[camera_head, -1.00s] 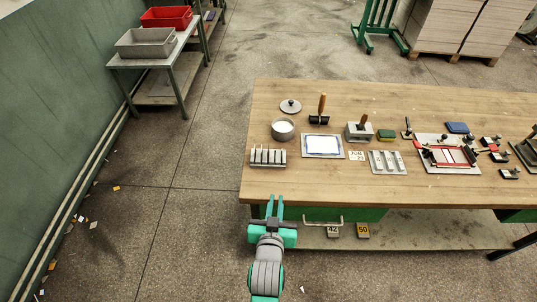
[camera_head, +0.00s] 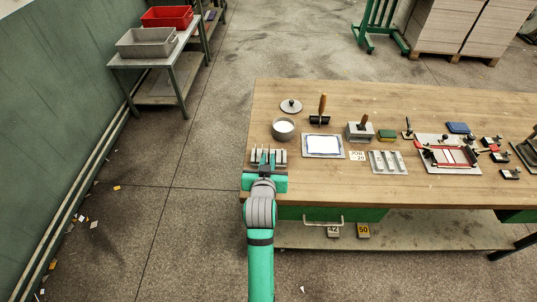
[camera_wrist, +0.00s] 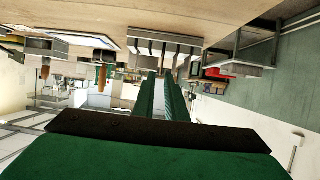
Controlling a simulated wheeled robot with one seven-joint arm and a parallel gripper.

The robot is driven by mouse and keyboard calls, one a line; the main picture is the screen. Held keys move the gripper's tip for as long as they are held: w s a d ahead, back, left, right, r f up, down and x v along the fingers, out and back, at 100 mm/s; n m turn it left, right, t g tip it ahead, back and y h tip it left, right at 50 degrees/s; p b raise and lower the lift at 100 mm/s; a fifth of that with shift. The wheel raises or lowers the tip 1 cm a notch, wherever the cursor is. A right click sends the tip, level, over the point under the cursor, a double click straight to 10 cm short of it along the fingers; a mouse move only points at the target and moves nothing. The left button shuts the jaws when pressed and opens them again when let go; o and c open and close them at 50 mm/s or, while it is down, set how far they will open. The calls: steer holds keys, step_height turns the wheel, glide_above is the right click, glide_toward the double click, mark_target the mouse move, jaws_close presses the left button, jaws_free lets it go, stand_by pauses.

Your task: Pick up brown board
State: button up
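I cannot pick out a brown board with certainty. A small rack (camera_head: 281,157) with several upright grey-white plates stands at the table's left front corner, partly hidden behind my gripper (camera_head: 267,157). In the wrist view, which is upside down, the rack (camera_wrist: 165,40) shows just ahead of the fingertips. My gripper (camera_wrist: 161,80) has two green fingers with a narrow gap between them. It looks open and empty, above the table's front left edge. I cannot tell whether it touches the rack.
The wooden table (camera_head: 325,188) also bears a round pot (camera_head: 284,128), a tray with a white sheet (camera_head: 323,145), a grey block with a handle (camera_head: 360,132), a slotted holder (camera_head: 387,162) and a red-framed jig (camera_head: 447,155). A side table with grey (camera_head: 145,42) and red bins stands back left.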

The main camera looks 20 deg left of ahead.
mark_target(269, 154)
steer(key=shift+x, duration=2.65)
steer(key=shift+a+r, duration=0.1)
jaws_close()
